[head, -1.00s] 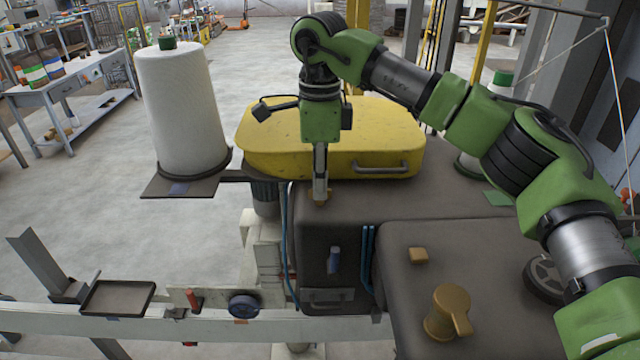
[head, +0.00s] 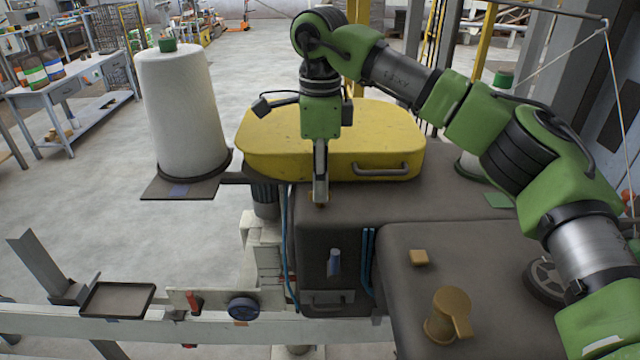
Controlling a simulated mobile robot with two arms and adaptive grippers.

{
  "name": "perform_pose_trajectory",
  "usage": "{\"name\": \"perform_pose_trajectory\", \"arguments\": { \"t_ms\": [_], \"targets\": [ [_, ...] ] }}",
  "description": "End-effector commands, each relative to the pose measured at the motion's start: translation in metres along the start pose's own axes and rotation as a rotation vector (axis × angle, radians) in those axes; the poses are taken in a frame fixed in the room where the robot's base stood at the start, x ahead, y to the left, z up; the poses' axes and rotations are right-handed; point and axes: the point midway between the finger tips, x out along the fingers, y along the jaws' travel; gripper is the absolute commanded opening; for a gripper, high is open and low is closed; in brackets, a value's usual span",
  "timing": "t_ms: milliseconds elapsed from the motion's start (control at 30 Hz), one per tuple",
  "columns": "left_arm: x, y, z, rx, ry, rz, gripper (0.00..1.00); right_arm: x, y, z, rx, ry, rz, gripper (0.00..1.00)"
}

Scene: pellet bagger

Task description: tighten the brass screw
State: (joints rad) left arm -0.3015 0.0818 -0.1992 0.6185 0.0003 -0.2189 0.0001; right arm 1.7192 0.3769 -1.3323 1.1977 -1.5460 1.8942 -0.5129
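My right gripper (head: 320,198) points straight down in the head view, in front of the yellow cover, with its fingertips at the top front edge of the dark machine housing (head: 420,205). A small brass-coloured piece, likely the brass screw (head: 320,204), shows just at the fingertips and is mostly hidden by them. The fingers look close together from this side, but I cannot tell whether they grip it. My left gripper is not in view.
The yellow cover (head: 290,140) with a grey handle stands right behind the gripper. A large white thread cone (head: 182,110) stands on a plate to the left. A brass knob with a lever (head: 450,312) and a small tan block (head: 419,257) sit on the front housing.

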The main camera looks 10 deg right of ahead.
Motion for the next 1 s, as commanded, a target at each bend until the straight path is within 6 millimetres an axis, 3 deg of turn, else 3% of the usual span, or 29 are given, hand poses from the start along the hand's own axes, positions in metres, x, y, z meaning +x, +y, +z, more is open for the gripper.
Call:
{"name": "perform_pose_trajectory", "arguments": {
  "t_ms": [300,500,700,1000],
  "targets": [
    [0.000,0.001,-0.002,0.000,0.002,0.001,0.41,-0.068,0.000,0.001,0.001,-0.003,-0.005,0.23],
    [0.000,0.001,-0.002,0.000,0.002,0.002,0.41,-0.100,0.000,0.001,0.001,0.000,-0.004,0.23],
    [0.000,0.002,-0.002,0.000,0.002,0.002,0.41,-0.111,0.000,0.001,0.000,-0.002,-0.003,0.23],
    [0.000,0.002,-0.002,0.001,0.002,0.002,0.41,-0.111,0.000,0.001,-0.001,-0.002,-0.002,0.23]
  ]
}}
